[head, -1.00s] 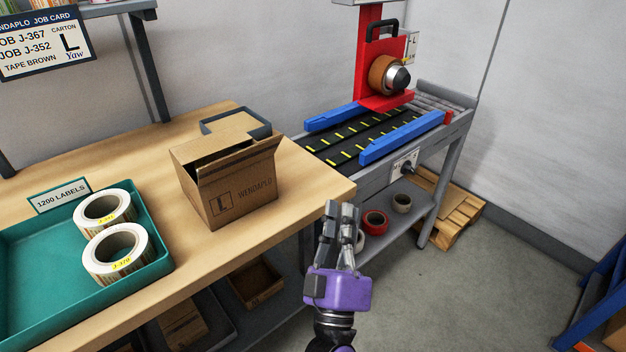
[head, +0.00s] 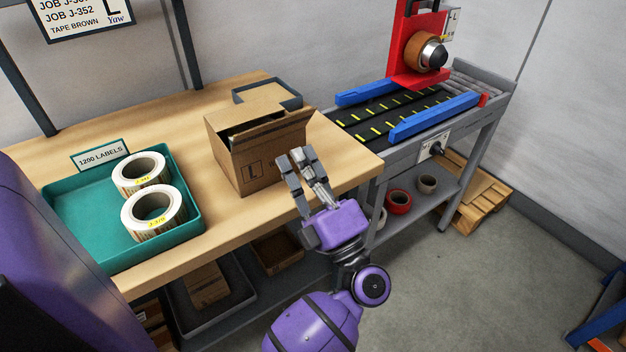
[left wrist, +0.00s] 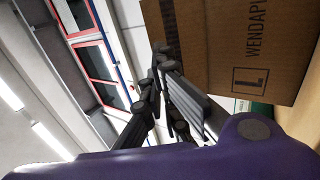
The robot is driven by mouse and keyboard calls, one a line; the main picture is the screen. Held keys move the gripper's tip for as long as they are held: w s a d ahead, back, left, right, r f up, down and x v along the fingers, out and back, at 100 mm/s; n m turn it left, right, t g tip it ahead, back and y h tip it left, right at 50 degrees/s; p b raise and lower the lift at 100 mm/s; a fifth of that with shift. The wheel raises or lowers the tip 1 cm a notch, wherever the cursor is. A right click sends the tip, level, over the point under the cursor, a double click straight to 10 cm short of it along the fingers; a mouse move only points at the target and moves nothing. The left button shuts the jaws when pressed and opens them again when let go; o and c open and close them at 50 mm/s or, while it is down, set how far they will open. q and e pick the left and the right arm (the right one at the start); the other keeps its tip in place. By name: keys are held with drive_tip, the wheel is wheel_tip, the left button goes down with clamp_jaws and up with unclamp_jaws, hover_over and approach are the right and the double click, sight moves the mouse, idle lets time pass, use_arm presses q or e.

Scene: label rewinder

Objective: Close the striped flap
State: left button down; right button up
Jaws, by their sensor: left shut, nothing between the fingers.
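A cardboard carton (head: 250,165) stands on the wooden bench, its top partly open with a dark gap showing. The striped flap (head: 270,133) stands up along its near edge, leaning slightly outward, with a dark band across it. Another top flap (head: 245,105) lies nearly flat at the back. My left gripper (head: 297,157) is shut and empty, in front of the carton's near right side, with its fingertips just below the striped flap. In the left wrist view the shut fingers (left wrist: 163,75) are beside the carton wall (left wrist: 240,50). Contact cannot be told. My right gripper is not in view.
A teal tray (head: 75,240) with two label rolls (head: 153,212) is left of the carton. A dark-rimmed tray (head: 290,92) sits behind it. A conveyor (head: 385,120) with blue rails and a red tape machine (head: 405,45) stands right. The bench front edge is near my gripper.

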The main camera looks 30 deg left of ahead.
sight(279, 123)
use_arm(q)
drive_tip(key=p+x, duration=0.1)
drive_tip(key=x, duration=0.4)
drive_tip(key=shift+w+a+r, duration=0.1)
drive_tip(key=shift+r, duration=0.05)
